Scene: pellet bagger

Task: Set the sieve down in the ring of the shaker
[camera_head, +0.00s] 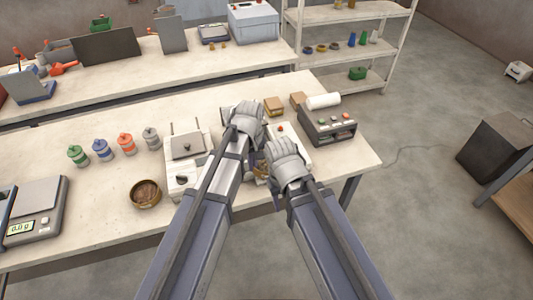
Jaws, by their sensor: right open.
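My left gripper (244,111) is over the middle of the table, and its fingers are hidden by its own body. My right gripper (277,143) is open, lower and to the right, close beside it. A small piece of something brass-brown (261,172) shows between my arms, just left of the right gripper; I cannot tell if it is the sieve or if it is held. A white machine (296,146) with a red button is mostly hidden behind my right gripper. I cannot tell if it is the shaker, and no ring is visible.
A round brass-brown dish (145,194) stands at left, beside a white unit (187,146) with a grey top and knob. Several coloured jars (102,150) and a scale (37,209) are farther left. A control box (328,125) and white roll (323,101) are at right.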

